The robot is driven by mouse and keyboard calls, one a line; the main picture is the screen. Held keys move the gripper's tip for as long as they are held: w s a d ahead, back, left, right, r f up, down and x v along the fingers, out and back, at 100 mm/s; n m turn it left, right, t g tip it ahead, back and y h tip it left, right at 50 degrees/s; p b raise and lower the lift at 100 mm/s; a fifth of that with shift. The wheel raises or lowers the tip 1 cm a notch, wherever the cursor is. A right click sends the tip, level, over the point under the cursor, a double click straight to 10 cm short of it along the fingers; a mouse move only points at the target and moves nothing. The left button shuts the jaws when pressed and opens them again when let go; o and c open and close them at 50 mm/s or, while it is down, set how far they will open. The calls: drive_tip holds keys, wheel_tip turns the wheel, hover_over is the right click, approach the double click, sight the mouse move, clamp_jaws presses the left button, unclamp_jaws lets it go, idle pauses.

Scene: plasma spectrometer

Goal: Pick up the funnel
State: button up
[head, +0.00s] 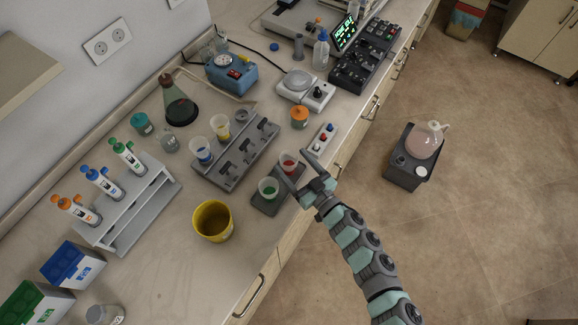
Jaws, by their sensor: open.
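My gripper (292,164) reaches in from the lower right over the counter's front edge. Its two fingers are spread apart, with nothing clearly held. A translucent cup with red contents (288,161) appears between or just beyond the fingertips; I cannot tell whether they touch it. A cup with green contents (268,187) stands left of the lower finger, on a dark tray (265,206). No funnel can be told apart with certainty. Cups with blue (201,150) and yellow (220,126) contents sit in a grey rack (232,178), with a small grey piece (241,116) at its far end.
A yellow bucket (212,221) stands left of my gripper. A conical flask (179,107), an orange-lidded jar (299,117), a scale (305,90) and a control panel (363,65) stand farther back.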

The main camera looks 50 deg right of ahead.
sight(284, 153)
drive_tip(key=w, duration=0.3)
drive_tip(key=shift+d, duration=0.25)
clamp_jaws()
idle(0.5)
